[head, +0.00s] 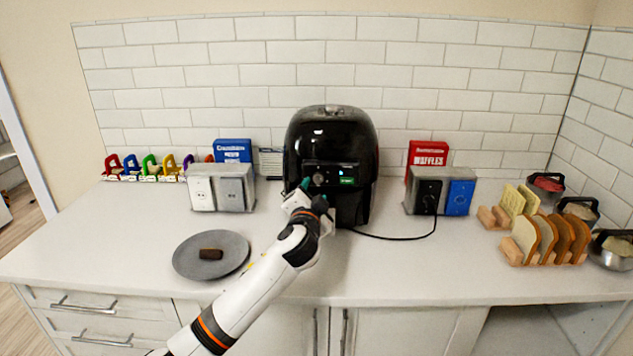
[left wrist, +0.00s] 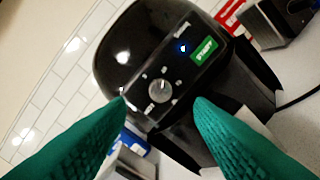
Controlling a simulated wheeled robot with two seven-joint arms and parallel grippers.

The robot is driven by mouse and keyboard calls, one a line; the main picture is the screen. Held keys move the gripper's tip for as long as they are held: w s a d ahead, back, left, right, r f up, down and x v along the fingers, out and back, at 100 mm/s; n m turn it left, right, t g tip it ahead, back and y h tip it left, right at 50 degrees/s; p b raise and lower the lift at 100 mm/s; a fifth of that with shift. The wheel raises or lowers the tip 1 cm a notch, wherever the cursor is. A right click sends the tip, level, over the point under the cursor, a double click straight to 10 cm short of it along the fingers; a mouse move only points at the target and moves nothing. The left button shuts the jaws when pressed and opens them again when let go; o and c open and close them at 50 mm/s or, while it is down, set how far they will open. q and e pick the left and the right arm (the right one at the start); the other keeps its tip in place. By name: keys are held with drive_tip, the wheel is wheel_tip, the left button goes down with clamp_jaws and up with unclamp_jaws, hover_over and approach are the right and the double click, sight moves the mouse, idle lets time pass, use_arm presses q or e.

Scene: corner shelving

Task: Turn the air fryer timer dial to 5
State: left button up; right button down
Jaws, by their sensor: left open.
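The black air fryer (head: 331,135) stands upright on the counter against the tiled wall. Its front panel carries a round grey timer dial (left wrist: 159,91) with small marks around it, a lit blue light (left wrist: 183,47) and a green START button (left wrist: 203,50). The dial also shows in the head view (head: 319,179), just above my fingers. My left gripper (head: 305,186) is in front of the panel. In the left wrist view its green fingers (left wrist: 160,110) are spread apart, with the dial between and beyond their tips. Contact is not visible. The dial's setting is too small to read. My right gripper is not in view.
A grey outlet box (head: 232,188) stands left of the fryer, another (head: 428,191) right of it, with a black cord (head: 390,238) across the counter. A grey plate (head: 190,262) with a brown item lies front left. Bread racks (head: 540,258) and pots stand at right.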

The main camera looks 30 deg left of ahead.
sight(317, 180)
use_arm(q)
drive_tip(key=shift+x, duration=2.7)
drive_tip(key=shift+c, duration=0.6)
drive_tip(key=shift+f, duration=0.1)
drive_tip(key=c, duration=0.9)
